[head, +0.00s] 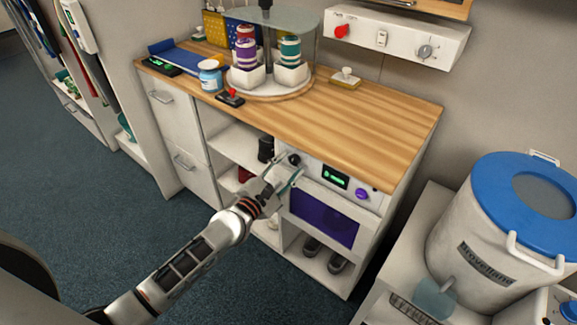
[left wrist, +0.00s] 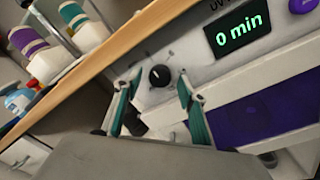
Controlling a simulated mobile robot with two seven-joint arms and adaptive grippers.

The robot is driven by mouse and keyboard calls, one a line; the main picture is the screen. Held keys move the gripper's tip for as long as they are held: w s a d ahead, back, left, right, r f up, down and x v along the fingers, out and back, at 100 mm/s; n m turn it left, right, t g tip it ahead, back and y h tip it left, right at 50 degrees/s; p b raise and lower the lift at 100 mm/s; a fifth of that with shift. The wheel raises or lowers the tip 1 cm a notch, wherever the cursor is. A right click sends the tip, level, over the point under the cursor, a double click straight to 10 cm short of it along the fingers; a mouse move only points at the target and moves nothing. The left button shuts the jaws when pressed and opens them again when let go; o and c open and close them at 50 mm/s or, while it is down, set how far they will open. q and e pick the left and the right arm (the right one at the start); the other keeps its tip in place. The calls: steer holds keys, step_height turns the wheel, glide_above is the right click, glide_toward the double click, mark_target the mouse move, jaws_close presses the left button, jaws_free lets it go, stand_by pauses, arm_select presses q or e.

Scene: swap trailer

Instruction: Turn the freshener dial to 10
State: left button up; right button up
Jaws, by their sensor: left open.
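A black round dial (head: 294,159) sits on the front panel under the wooden counter, left of a small green-lit display (head: 335,177). In the left wrist view the dial (left wrist: 159,76) has a pale pointer mark, and the display (left wrist: 237,35) reads "0 min". A purple round button (head: 362,193) is right of the display. My left gripper (head: 287,168) is open in front of the dial. In the left wrist view its teal-padded fingers (left wrist: 159,92) stand on either side of and below the dial, apart from it. My right gripper is not in view.
The wooden counter (head: 330,115) overhangs the panel closely. A purple window door (head: 324,213) is below it. Open shelves hold a dark jar (head: 266,148) and shoes (head: 312,246). A wall panel (head: 395,38) carries a red knob, switch and another dial. A white bin (head: 470,235) stands right.

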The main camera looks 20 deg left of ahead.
arm_select(q)
steer(key=shift+c, duration=0.4)
steer(key=c, duration=1)
steer(key=shift+c, duration=0.2)
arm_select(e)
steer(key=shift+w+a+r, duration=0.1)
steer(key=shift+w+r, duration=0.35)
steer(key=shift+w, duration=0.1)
